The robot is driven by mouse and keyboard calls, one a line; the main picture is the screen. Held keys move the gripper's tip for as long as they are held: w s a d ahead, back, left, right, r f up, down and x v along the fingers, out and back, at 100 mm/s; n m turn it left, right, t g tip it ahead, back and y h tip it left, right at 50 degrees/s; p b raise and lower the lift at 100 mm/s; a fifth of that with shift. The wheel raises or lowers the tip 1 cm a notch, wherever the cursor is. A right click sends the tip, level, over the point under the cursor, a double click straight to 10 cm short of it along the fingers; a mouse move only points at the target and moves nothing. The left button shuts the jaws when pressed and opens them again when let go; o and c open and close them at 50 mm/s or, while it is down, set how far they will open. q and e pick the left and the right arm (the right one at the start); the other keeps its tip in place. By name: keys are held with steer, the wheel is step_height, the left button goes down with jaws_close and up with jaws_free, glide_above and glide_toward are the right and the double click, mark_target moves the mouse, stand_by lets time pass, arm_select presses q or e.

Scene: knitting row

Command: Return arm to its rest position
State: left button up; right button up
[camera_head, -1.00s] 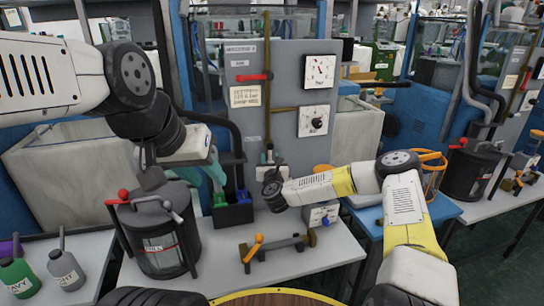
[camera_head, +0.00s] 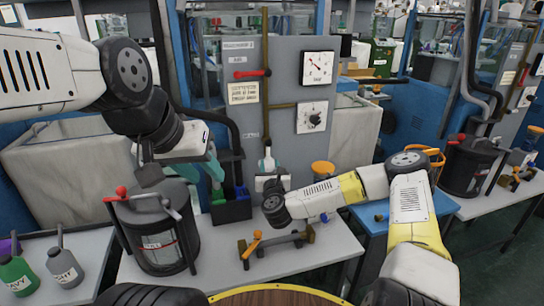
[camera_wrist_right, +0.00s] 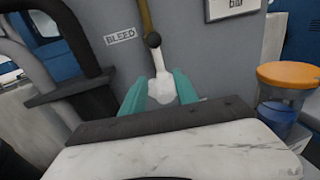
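My right arm comes in from the lower right, its gripper facing the grey panel (camera_head: 285,60). In the right wrist view the teal fingers of my right gripper (camera_wrist_right: 160,82) stand apart, on either side of a white bulb-shaped handle (camera_wrist_right: 162,92) below the BLEED label. The handle also shows in the head view (camera_head: 268,159). I see no clear contact, so the gripper looks open. My left arm reaches in from the left.
A dark kettle-like canister (camera_head: 158,235) stands on the table below my left arm. A black tray (camera_head: 231,211) with blue and green pieces and a small bar fixture (camera_head: 274,244) stand near. Bottles (camera_head: 64,268) sit at left. An orange-topped container (camera_wrist_right: 287,95) is right of my right gripper.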

steer(key=s+a+r+n+g+y, duration=0.35)
steer(key=a+n+y, duration=0.25)
steer(key=n, duration=0.8)
steer(key=s+d+r+n+g+h, duration=0.3)
steer(key=s+d+r+n, duration=0.65)
steer(key=s, duration=0.25)
steer(key=s+d+r+n+g+h, duration=0.35)
steer(key=s+d+r+n, duration=0.45)
steer(key=s+d+n, duration=0.4)
steer(key=s+d+r+g, duration=0.1)
steer(key=s+d, duration=0.1)
steer(key=s, duration=0.8)
steer(key=shift+s+r, duration=0.2)
steer(key=shift+s, duration=0.2)
